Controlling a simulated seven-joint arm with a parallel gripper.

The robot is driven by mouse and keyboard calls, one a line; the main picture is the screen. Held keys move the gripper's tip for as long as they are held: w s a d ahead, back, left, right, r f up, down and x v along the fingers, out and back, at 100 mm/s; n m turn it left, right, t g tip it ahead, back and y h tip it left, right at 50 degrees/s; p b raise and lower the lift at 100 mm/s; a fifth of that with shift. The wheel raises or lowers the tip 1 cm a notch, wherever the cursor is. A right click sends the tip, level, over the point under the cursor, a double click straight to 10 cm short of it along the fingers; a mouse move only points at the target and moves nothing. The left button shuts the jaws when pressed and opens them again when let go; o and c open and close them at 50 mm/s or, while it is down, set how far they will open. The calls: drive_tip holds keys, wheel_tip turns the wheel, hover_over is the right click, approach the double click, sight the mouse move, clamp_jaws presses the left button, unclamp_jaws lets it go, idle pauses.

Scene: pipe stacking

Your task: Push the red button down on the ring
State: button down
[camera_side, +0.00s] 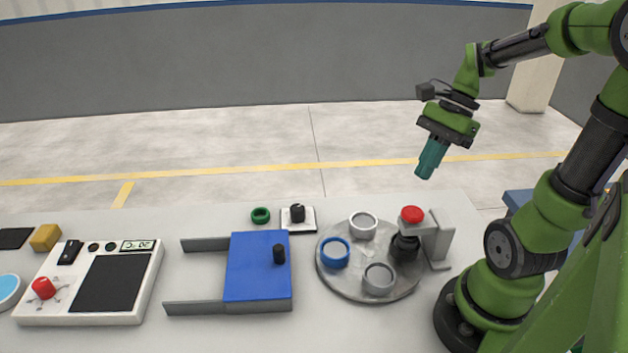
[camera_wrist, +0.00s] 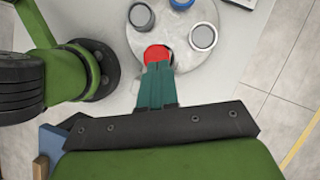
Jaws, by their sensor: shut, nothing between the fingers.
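The red button (camera_side: 411,214) tops a black press head on a grey bracket (camera_side: 440,238) at the right edge of a round grey plate (camera_side: 352,292). Below the button is a dark part; I cannot tell whether a ring lies under it. On the plate are a blue ring (camera_side: 335,252) and two grey rings (camera_side: 363,225) (camera_side: 378,278). My gripper (camera_side: 425,174) is shut and empty, in the air above the button and apart from it. In the wrist view the red button (camera_wrist: 157,53) shows just past the fingertips (camera_wrist: 157,68), partly hidden by them.
Left of the plate is a blue block (camera_side: 258,265) with a black knob and two grey rails. A green ring (camera_side: 260,215) and a small black-knob box (camera_side: 298,217) stand behind it. A white panel (camera_side: 45,300) with a red knob is at far left.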

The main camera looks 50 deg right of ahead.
sight(411, 213)
drive_tip(key=r+m+y, duration=0.1)
drive_tip(key=m, duration=0.1)
drive_tip(key=a+r+m+y, duration=0.1)
drive_tip(key=m, duration=0.2)
drive_tip(key=a+r+m+y, duration=0.1)
drive_tip(key=m, duration=0.1)
drive_tip(key=shift+s+r+m+y, duration=0.1)
drive_tip(key=shift+r+m+y, duration=0.2)
drive_tip(key=shift+r+y, duration=0.1)
drive_tip(key=shift+f, duration=0.1)
drive_tip(key=shift+f, duration=4.35)
drive_tip(key=shift+f, duration=0.4)
drive_tip(key=shift+f, duration=1.05)
drive_tip(key=shift+d+r, duration=0.1)
drive_tip(key=shift+r, duration=1.4)
